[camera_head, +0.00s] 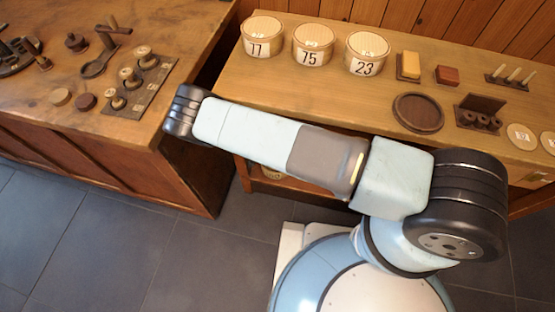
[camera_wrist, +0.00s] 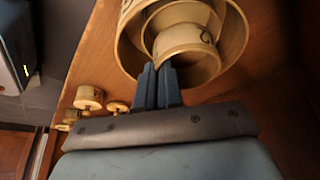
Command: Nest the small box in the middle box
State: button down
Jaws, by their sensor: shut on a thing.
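In the wrist view my gripper (camera_wrist: 158,70) is shut, its two dark fingers close together at the near side of the small box (camera_wrist: 186,42). The small box is pale, round and wooden, and appears tilted. It overlaps the opening of a wider round box, which looks like the middle box (camera_wrist: 150,20). Both appear within the outline of a larger round box (camera_wrist: 237,40). The fingers hide part of the small box's edge, and I cannot tell how deep it sits. In the head view my gripper and these boxes are out of sight.
In the wrist view spools (camera_wrist: 89,97) stand to the left on the wooden surface. In the head view several lidded tubs (camera_head: 312,45), a round dark tray (camera_head: 418,112) and small blocks (camera_head: 408,66) stand on the bench. A second bench (camera_head: 150,110) holds a spool rack.

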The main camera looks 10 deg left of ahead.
jog(key=shift+f, duration=1)
dwell(0.5)
jog(key=c, duration=0.8)
grip_release()
jog(key=shift+r, duration=0.85)
dwell(0.5)
notch_tip(320, 180, up, 7)
dwell(1.3)
jog(key=shift+w, duration=0.15)
dwell(0.8)
